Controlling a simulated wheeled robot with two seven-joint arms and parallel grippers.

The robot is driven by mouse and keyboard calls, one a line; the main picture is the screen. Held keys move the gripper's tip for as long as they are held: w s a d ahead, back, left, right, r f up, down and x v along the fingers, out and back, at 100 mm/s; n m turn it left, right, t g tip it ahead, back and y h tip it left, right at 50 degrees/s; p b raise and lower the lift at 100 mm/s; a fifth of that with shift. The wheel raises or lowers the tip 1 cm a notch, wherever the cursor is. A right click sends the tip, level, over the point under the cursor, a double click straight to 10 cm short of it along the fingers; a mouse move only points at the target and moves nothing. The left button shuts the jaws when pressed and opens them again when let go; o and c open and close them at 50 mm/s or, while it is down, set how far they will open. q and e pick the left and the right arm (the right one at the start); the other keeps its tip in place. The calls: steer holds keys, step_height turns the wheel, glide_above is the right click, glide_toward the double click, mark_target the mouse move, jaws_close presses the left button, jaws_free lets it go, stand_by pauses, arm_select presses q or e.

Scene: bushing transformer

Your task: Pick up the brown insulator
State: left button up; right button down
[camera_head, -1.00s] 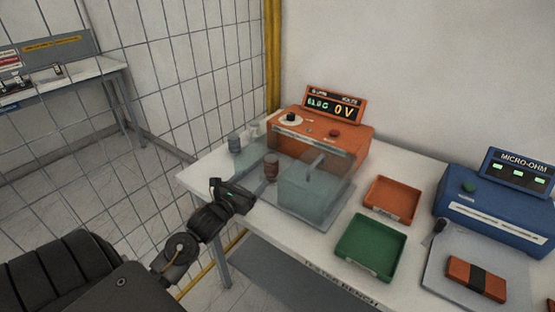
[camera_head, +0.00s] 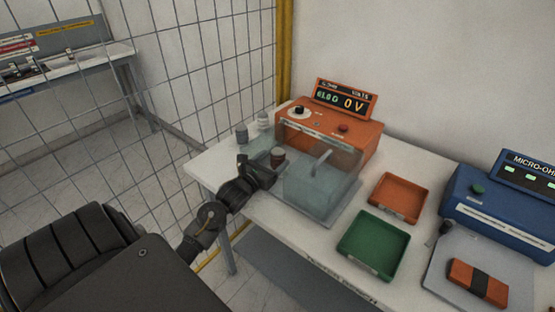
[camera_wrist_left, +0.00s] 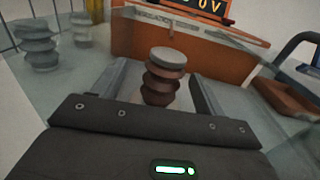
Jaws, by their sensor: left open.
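The brown insulator (camera_head: 278,156) stands upright at the left end of the clear-walled area in front of the orange test unit. In the left wrist view the brown insulator (camera_wrist_left: 161,78) has a grey top and ribbed brown sides, and it stands between the two fingers. My left gripper (camera_head: 268,166) is open, with its fingers on either side of the insulator; the wrist view shows a gap on each side (camera_wrist_left: 160,85). The insulator's lower part is partly hidden by the gripper in the head view. My right gripper is not in view.
A grey insulator (camera_head: 242,133) and a white one (camera_head: 263,121) stand behind, at left. The orange test unit (camera_head: 335,130) stands behind a transparent cover (camera_head: 318,177). An orange tray (camera_head: 398,197), a green tray (camera_head: 373,245) and a blue micro-ohm meter (camera_head: 500,213) are to the right.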

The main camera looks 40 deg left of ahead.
mark_target(281, 153)
arm_select(q)
steer(key=w+p, duration=0.1)
steer(key=w, duration=0.3)
steer(key=shift+w+r+p, duration=0.1)
steer(key=shift+r+p, duration=0.05)
steer(key=shift+p, duration=0.2)
steer(key=shift+w, duration=0.35)
steer(key=c, duration=1.3)
